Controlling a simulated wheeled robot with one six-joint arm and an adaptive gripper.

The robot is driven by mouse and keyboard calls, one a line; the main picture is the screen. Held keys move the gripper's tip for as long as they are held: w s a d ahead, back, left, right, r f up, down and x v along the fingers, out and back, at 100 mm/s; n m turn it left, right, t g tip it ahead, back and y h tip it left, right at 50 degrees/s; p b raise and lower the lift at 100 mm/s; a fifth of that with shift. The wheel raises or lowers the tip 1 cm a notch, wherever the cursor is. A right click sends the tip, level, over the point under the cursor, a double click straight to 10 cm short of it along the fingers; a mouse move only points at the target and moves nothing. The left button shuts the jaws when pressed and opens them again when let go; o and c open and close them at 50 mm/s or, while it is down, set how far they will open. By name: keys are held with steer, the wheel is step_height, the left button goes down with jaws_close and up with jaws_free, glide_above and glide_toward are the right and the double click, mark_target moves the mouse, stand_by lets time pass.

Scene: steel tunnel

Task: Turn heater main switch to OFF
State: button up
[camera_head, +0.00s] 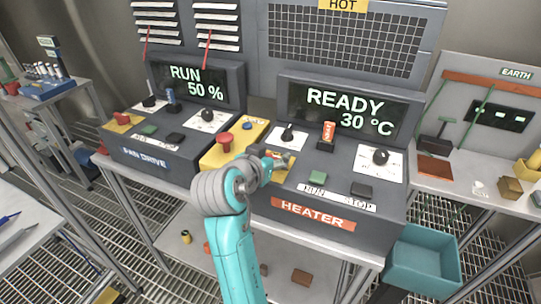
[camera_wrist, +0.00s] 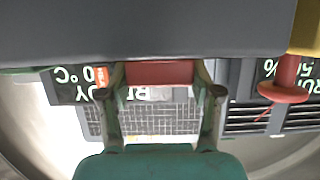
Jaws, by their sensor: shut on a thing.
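The heater console (camera_head: 330,236) has a lit display (camera_head: 343,112) reading READY 30 °C. At its left end is a yellow plate (camera_head: 289,165), mostly hidden behind my gripper (camera_head: 275,160). In the wrist view, which is upside down, my gripper (camera_wrist: 164,92) has its two fingers on either side of a red block-shaped handle (camera_wrist: 160,73), taken as the heater main switch. The fingers are shut on it. The switch's markings and exact position are hidden by my gripper.
A yellow box with a red mushroom button (camera_head: 226,138) stands just left of my gripper. A black selector (camera_head: 288,133), an orange-tagged switch (camera_head: 329,132), a black knob (camera_head: 380,157) and green (camera_head: 317,177) and black (camera_head: 361,190) buttons are close by. The fan drive console (camera_head: 150,155) is further left.

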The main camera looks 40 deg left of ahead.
steer(key=shift+n+y, duration=0.3)
steer(key=shift+y, duration=0.1)
steer(key=n+g+y, duration=0.1)
steer(key=n+y, duration=0.1)
steer(key=n+g+y, duration=0.1)
steer(key=n+y, duration=0.1)
steer(key=shift+w+d+y, duration=0.1)
steer(key=shift+w+y, duration=0.05)
steer(key=shift+y, duration=0.15)
steer(key=n+g+y, duration=0.3)
steer(key=n+g, duration=0.2)
steer(key=shift+n+g+y, duration=0.4)
steer(key=o, duration=1.2)
steer(key=shift+c, duration=0.2)
steer(key=v, duration=1.2)
